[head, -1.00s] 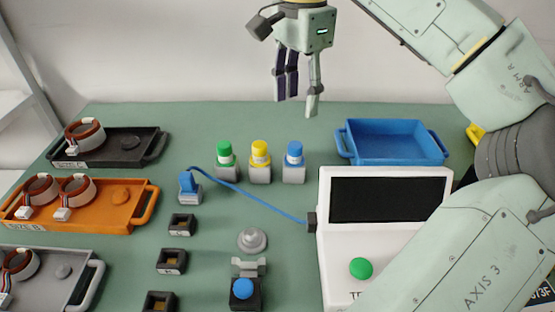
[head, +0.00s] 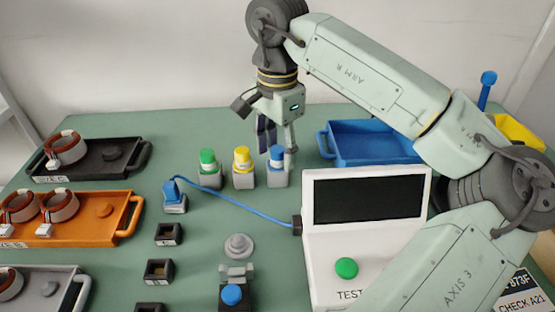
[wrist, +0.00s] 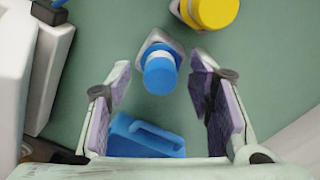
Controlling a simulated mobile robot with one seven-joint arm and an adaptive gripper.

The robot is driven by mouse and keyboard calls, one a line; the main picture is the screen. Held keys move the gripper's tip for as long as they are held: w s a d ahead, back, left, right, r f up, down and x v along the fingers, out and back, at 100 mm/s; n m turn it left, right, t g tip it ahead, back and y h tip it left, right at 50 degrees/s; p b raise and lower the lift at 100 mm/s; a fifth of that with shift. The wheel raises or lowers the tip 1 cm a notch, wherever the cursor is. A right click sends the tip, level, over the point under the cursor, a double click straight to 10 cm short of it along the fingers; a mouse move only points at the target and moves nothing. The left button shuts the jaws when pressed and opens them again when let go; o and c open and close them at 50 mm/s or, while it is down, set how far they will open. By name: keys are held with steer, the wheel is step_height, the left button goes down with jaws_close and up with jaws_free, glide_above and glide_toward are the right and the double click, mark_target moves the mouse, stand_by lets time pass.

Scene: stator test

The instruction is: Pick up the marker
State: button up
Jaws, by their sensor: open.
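Three capped markers stand upright in small grey holders: a green marker (head: 208,158), a yellow marker (head: 243,156) and a blue marker (head: 277,155). My gripper (head: 279,145) is open and points down at the blue marker, with its fingers near the cap. In the wrist view the blue marker (wrist: 160,74) shows in the gap between the open fingers (wrist: 164,100), toward the fingertip side, and nothing is gripped. The yellow marker (wrist: 210,10) is at the top right there. I cannot tell whether a finger touches the blue cap.
A blue tray (head: 325,145) lies behind right of the markers, and a white tester (head: 395,240) with a green button stands in front right. A blue cable (head: 235,197) runs across the table. Black, orange and grey trays with wound rings are at left.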

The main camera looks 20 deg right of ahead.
steer(key=shift+c, duration=0.5)
jaws_close()
steer(key=shift+r, duration=0.15)
